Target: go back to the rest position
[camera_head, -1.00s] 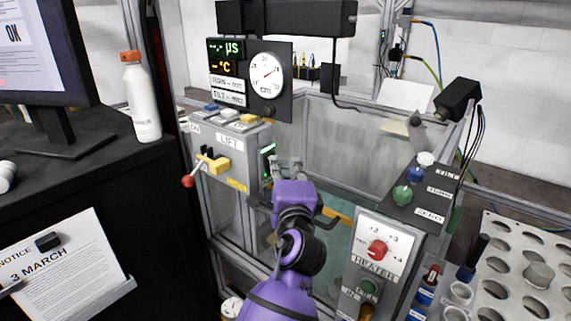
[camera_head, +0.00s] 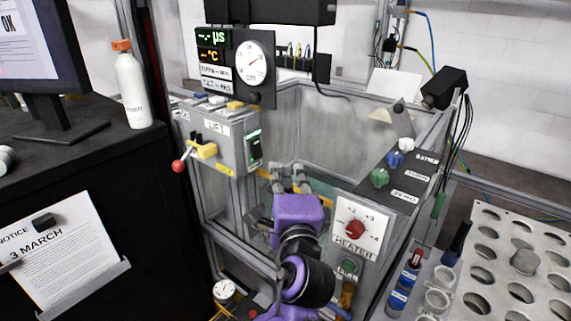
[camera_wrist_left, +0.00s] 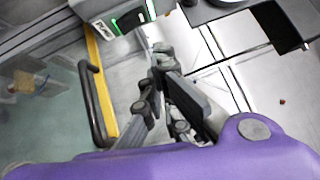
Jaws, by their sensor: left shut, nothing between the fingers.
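My left gripper (camera_head: 289,176) is in the middle of the head view, at the end of my purple arm, over the front of the clear-walled tank. It is to the right of the LIFT box (camera_head: 217,128) and above left of the HEATER panel (camera_head: 361,226). In the left wrist view the gripper fingers (camera_wrist_left: 162,58) are together with nothing between them. A dark bar handle (camera_wrist_left: 95,105) on a yellow strip lies to their left, apart from them. My right gripper is in neither view.
The tank frame (camera_head: 340,110) surrounds the gripper, with a knob panel (camera_head: 390,172) on its right. A red-tipped lever (camera_head: 180,166) sticks out at left. A perforated rack (camera_head: 520,262) stands at right. A white bottle (camera_head: 131,88) stands on the black desk.

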